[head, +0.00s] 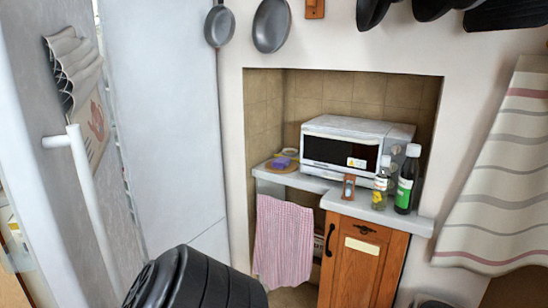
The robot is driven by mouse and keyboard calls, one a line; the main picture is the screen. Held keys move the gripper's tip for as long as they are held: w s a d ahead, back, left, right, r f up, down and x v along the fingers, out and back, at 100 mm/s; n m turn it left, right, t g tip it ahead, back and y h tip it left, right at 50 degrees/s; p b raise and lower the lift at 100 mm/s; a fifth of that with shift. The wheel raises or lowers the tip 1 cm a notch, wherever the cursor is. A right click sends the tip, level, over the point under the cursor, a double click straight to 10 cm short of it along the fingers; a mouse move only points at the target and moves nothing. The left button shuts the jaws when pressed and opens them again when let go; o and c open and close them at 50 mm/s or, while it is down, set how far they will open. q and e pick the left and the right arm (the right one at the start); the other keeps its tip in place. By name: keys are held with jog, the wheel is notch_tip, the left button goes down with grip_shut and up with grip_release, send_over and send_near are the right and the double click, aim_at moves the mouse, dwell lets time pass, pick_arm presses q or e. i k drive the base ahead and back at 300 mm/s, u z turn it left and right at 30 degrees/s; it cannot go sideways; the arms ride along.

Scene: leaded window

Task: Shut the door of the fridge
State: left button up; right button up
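The fridge door (45,180) fills the left edge, a pale grey-white panel seen at a steep angle. Its long white bar handle (86,190) runs down its face. A cloth or paper hanging (82,85) with a red print is on the door. A narrow strip with small bits of colour shows between the door and the tall pale panel (165,110) to its right, which looks like the fridge's side; I cannot tell how far the door stands open. Neither gripper's fingers show in the head view.
A black ribbed rounded shape at bottom centre looks like part of mine. A white microwave (345,150) and bottles (408,180) stand on the counter in the alcove. A pink towel (284,240) hangs below, beside a wooden cabinet (362,265). Pans (270,25) hang above.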

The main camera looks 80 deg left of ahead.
aim_at(76, 228)
jog(key=u, duration=3.6)
jog(key=i, duration=0.4)
jog(key=k, duration=0.9)
jog(key=u, duration=1)
jog(key=i, duration=1)
jog(key=z, duration=1.2)
